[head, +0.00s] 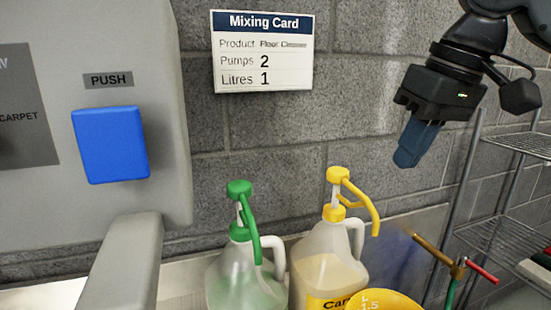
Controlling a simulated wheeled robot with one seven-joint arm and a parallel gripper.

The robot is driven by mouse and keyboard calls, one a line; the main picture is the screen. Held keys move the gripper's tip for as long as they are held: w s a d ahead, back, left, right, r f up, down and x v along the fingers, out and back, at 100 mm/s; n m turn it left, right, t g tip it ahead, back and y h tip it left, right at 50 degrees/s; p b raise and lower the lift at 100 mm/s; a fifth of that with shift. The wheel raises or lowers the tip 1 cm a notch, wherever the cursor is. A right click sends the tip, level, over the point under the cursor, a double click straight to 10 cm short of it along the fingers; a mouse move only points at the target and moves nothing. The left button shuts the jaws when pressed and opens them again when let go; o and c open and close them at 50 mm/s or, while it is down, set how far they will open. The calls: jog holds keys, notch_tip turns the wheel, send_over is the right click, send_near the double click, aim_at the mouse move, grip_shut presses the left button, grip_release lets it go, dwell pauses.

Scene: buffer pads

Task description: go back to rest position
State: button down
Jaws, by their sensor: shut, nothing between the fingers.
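My gripper (407,160) hangs at the upper right in the head view, pointing down and slightly left. Its blue fingers are shut with nothing between them. It is in the air in front of the block wall, above and to the right of a jug with a yellow pump (333,268), and touches nothing that I can see.
A jug with a green pump (240,282) stands beside the yellow-pump jug. A yellow container (385,300) is at the bottom edge. A grey machine with a blue PUSH button (110,145) fills the left. A Mixing Card (263,52) hangs on the wall. A wire shelf (510,240) stands right.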

jog(key=a+f+m+t+y, duration=0.2)
jog(key=a+f+t+y, duration=0.3)
jog(key=a, duration=0.3)
jog(key=a+f+m+t+y, duration=0.2)
jog(key=a+f+t+y, duration=0.3)
jog(key=a, duration=0.3)
jog(key=s+d+f+m+t+h, duration=0.1)
jog(key=s+d+f+m+h, duration=0.2)
jog(key=s+f, duration=0.4)
jog(key=s+d+f+m+t+h+b, duration=0.1)
jog(key=s+d+f+h, duration=0.3)
jog(key=s+f, duration=0.25)
jog(key=s+d+f+m+t+h, duration=0.1)
jog(key=s+d+f+m+h, duration=0.25)
jog(key=s+f, duration=0.4)
jog(key=s+d+n+h, duration=0.1)
jog(key=s+d+n, duration=0.2)
jog(key=s, duration=0.7)
jog(key=s+d+r+n, duration=0.1)
jog(key=s+d+n, duration=0.3)
jog(key=s, duration=0.6)
jog(key=shift+d+r+g+h, duration=0.3)
jog(key=shift+d+g+h, duration=0.1)
jog(key=shift+d, duration=0.25)
